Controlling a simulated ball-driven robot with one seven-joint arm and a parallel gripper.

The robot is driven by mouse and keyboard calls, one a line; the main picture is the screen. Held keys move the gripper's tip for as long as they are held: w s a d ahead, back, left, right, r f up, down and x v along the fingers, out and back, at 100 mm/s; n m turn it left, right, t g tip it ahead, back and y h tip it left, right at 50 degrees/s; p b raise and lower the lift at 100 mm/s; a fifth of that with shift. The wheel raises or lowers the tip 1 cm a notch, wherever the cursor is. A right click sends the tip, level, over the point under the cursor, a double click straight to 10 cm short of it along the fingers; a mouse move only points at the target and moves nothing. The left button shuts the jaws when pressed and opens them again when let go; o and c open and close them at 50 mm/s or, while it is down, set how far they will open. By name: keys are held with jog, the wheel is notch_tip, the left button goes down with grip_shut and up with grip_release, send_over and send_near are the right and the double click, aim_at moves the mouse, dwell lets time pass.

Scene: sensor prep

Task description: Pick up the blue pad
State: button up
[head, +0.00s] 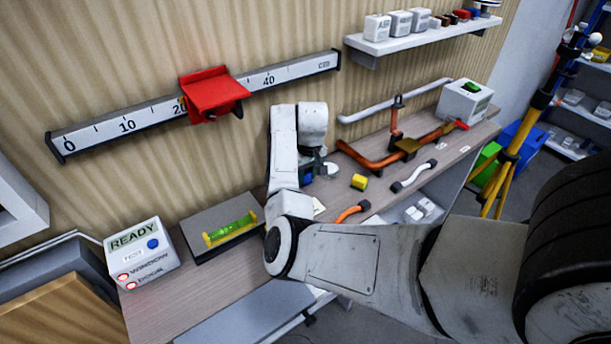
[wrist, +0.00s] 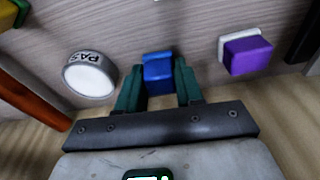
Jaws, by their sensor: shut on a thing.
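The blue pad (wrist: 158,78) is a small blue block between the two green fingers of my gripper (wrist: 159,67) in the wrist view. The fingers are shut on it, one on each side. I cannot tell whether the pad touches the bench or is slightly raised. In the head view my gripper (head: 314,166) is low over the bench behind my arm, and the pad is mostly hidden there.
In the wrist view a white round piece (wrist: 89,80) lies left of my gripper and a purple pad (wrist: 246,54) on a white base lies right.

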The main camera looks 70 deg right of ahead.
jog(key=shift+r, duration=0.4)
jog(key=s+a+r+p, duration=0.2)
jog(key=s+r, duration=0.9)
jog(key=s, duration=0.3)
jog(key=shift+r, duration=0.4)
jog(key=o, duration=0.5)
jog(key=shift+c, duration=0.2)
jog(key=c, duration=0.4)
jog(key=shift+o, duration=0.2)
